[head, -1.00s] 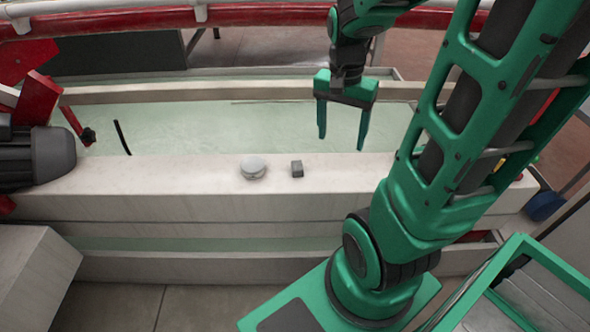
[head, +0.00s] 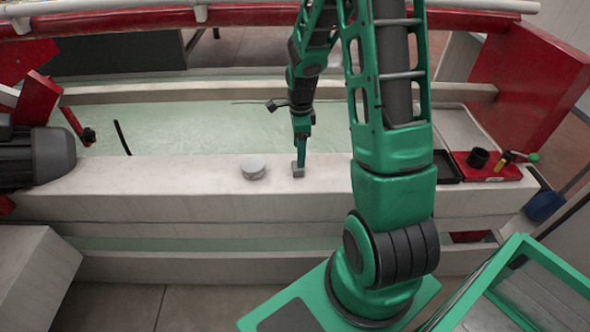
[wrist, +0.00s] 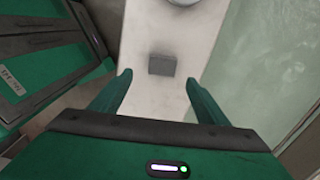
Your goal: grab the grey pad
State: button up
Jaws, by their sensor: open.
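The grey pad (head: 298,172) is a small dark grey block lying on the pale ledge in front of the water trough. In the wrist view the grey pad (wrist: 162,65) lies ahead of the fingertips, roughly midway between their lines. My gripper (head: 300,158) is over the pad in the head view, with its fingers pointing down and partly covering it. In the wrist view my gripper (wrist: 158,80) is open, with nothing between its two green fingers. I cannot tell whether a fingertip touches the pad.
A round, light grey disc (head: 253,167) sits on the ledge (head: 150,190) just left of the pad. A red tray (head: 487,166) with a black cup and small tools stands at the right end. The ledge between the pad and my arm is clear.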

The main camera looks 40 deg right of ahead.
jog(key=shift+w+f, duration=0.2)
jog(key=shift+f, duration=1.7)
jog(key=shift+w+f, duration=0.2)
jog(key=shift+f, duration=1.7)
jog(key=c, duration=1.1)
